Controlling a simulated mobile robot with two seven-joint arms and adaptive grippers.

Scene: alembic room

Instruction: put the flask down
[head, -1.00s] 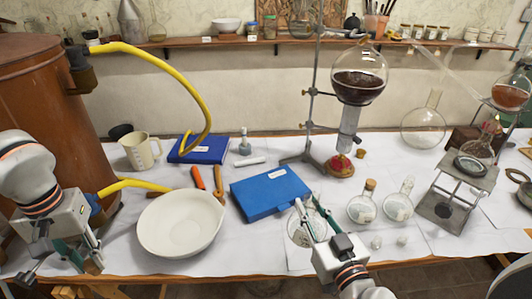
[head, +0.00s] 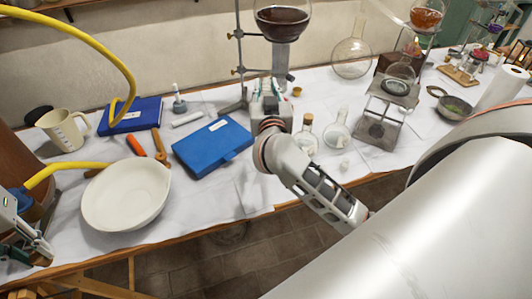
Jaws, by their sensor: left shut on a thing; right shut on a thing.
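My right gripper (head: 268,84) reaches over the table in front of the retort stand, fingers pointing away from me. It is shut on a flask, which the fingers and wrist hide almost wholly; whether it touches the table I cannot tell. A corked flask (head: 305,141) and a second small clear flask (head: 337,133) stand on the white cloth to the right of this wrist. My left gripper (head: 32,243) is at the left edge, partly cut off, near the blue hose fitting. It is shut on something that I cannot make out.
A blue box (head: 212,147) and a white bowl (head: 126,197) lie left of my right arm. The retort stand (head: 240,60) with its dark-filled globe (head: 283,20) rises just behind the gripper. A metal stand (head: 378,131) is to the right. Cloth near the front edge is clear.

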